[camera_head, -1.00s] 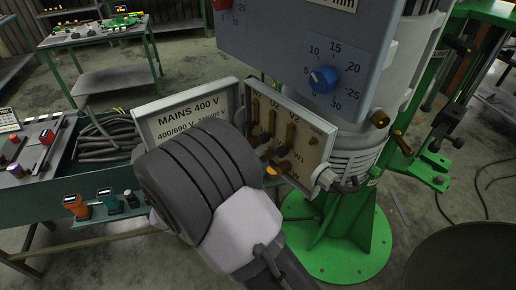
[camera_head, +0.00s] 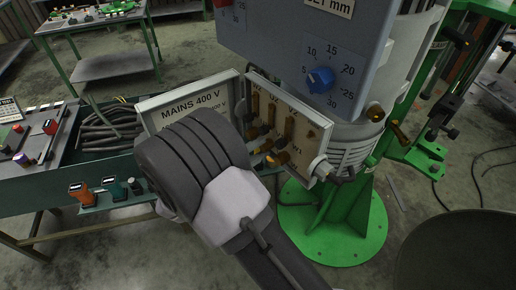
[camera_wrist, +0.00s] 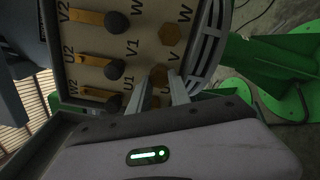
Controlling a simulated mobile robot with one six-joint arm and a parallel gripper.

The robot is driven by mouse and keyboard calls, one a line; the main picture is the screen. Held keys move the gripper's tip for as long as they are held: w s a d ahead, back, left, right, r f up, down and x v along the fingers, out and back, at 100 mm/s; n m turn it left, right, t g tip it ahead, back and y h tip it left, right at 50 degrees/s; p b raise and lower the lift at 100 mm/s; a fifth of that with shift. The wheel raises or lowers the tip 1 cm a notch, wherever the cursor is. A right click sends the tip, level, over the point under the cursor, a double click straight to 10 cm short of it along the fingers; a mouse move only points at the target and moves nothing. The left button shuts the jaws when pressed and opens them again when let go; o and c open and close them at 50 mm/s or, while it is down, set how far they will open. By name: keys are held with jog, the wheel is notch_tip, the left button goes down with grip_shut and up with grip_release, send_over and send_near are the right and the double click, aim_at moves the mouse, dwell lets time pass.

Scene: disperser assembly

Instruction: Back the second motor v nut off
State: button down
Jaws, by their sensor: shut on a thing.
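The open motor terminal box (camera_head: 318,132) shows brass link bars and its lid with MAINS 400 V (camera_head: 165,118) in the head view. In the wrist view the terminal board (camera_wrist: 140,54) carries brass bars with dark round knobs and letter labels. A brass nut, the motor v nut (camera_wrist: 158,75), stands near the V label between my fingertips. My gripper (camera_wrist: 162,84) is shut on it. Another brass hex nut (camera_wrist: 170,34) sits farther up the board, clear of the fingers. In the head view my wrist hides the fingertips and part of the board.
A grey control box with a blue knob (camera_head: 320,78) hangs just above the terminal box. The green stand (camera_head: 335,225) is at the right. A bench (camera_head: 70,160) with cables and small tools lies at the left.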

jog(key=c, duration=1.2)
grip_release()
jog(key=v, duration=1.7)
jog(key=shift+s+p, duration=0.2)
jog(key=shift+p, duration=0.25)
jog(key=shift+a, duration=0.15)
